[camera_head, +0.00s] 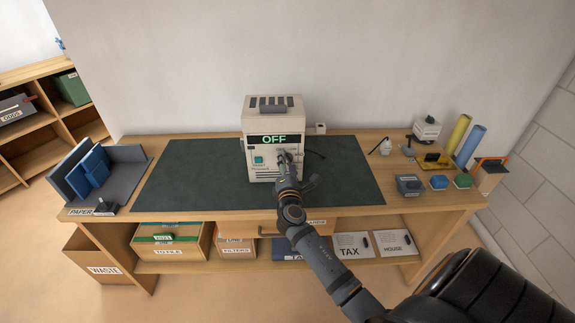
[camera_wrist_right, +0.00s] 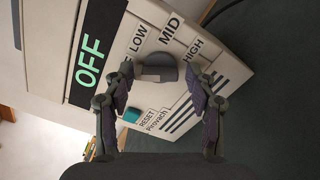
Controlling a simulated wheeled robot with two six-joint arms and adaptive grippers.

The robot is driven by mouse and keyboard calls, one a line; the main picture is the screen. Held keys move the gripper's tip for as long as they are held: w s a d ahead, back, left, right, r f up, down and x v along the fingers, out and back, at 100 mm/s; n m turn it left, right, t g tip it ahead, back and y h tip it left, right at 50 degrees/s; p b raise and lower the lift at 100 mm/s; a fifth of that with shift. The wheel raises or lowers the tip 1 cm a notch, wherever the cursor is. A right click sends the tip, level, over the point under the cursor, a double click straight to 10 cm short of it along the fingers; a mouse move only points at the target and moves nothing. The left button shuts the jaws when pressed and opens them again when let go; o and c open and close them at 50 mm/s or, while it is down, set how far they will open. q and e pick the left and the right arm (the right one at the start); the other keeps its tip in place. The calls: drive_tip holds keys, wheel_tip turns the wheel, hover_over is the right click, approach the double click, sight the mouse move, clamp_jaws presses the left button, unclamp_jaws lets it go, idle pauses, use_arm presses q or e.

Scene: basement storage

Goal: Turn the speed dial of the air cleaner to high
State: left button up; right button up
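The air cleaner (camera_head: 272,138) is a cream box with a vent on top, standing on the dark green mat (camera_head: 190,175). Its display (camera_wrist_right: 92,45) reads OFF in green. The grey speed dial (camera_wrist_right: 157,68) is on its front, with LOW, MID and HIGH labels around it and another label partly hidden by a finger. In the head view my right gripper (camera_head: 287,163) covers the dial area. My left gripper is out of view.
The workbench (camera_head: 410,200) holds a paper tray (camera_head: 125,175) at left and small boxes, a yellow tray (camera_head: 432,161) and rolled tubes (camera_head: 468,145) at right. A socket and cable are behind the cleaner. The mat is clear on both sides.

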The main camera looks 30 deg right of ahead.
drive_tip(key=c, duration=0.9)
drive_tip(key=shift+c, duration=0.2)
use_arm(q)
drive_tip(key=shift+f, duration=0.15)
use_arm(e)
drive_tip(key=shift+f, duration=0.1)
use_arm(q)
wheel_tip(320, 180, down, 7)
drive_tip(key=b, duration=0.8)
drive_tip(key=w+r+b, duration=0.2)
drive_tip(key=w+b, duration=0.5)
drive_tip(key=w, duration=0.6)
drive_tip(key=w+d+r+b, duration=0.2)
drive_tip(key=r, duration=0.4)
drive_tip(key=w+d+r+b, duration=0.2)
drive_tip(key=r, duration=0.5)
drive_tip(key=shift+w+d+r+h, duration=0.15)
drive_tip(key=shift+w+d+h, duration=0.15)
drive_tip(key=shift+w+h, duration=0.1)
use_arm(e)
drive_tip(key=shift+m, duration=13.5)
